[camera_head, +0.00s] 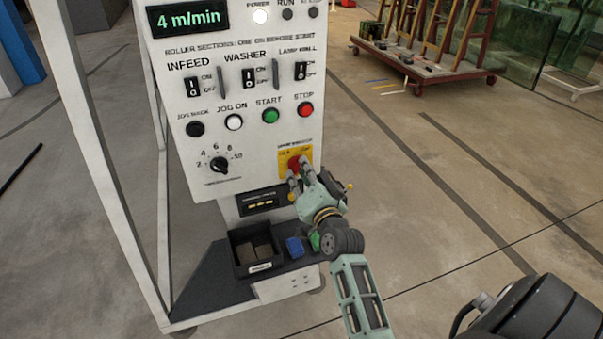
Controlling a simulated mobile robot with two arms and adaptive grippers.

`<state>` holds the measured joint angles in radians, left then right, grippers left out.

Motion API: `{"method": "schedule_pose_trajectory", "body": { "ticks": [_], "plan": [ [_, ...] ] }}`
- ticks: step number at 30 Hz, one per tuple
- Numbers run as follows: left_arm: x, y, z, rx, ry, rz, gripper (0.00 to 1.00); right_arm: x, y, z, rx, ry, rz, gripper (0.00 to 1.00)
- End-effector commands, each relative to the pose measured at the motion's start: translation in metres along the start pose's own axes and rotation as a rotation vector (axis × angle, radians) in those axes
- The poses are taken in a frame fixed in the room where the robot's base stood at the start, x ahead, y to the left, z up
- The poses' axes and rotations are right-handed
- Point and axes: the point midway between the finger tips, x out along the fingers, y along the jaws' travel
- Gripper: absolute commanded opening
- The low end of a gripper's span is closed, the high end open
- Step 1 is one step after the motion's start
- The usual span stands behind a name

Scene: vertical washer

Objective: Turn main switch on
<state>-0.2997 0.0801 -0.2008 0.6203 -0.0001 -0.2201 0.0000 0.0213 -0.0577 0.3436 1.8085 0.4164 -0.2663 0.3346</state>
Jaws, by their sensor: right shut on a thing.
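The main switch (294,162) is a red knob on a yellow plate (284,154) at the lower right of the white control panel (211,136). My right gripper (297,174) is at the knob, shut on it, and its fingers hide part of the knob and plate. The exact angle of the knob is hard to read. The power lamp (260,16) glows white, and the display (187,18) reads 4 m/min in green. My left gripper is not in view.
Above the switch are the green start button (270,115), red stop button (305,109) and several toggle switches. A black bin (256,249) and a blue object (294,246) sit on a shelf below.

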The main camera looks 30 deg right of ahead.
Motion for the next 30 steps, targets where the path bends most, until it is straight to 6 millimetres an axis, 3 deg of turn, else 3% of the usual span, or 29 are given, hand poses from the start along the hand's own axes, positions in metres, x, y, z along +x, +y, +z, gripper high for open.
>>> {"method": "schedule_pose_trajectory", "body": {
  "ticks": [2,3,9,20,23,30],
  "plan": [
    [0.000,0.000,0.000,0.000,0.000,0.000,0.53,0.000,0.001,0.001,0.004,-0.002,0.002,0.00],
    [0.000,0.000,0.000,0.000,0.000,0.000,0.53,0.000,0.001,0.001,0.004,-0.002,0.002,0.10],
    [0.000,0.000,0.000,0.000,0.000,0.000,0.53,0.000,0.001,0.001,0.003,-0.002,0.001,0.28],
    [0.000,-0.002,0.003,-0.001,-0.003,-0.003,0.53,-0.003,0.000,0.001,0.001,-0.001,0.001,0.28],
    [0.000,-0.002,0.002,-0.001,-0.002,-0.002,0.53,-0.013,0.001,0.001,0.001,-0.002,0.001,0.28],
    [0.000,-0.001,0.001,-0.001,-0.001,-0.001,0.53,-0.063,0.001,0.002,0.001,-0.004,0.003,0.28]
  ]
}}
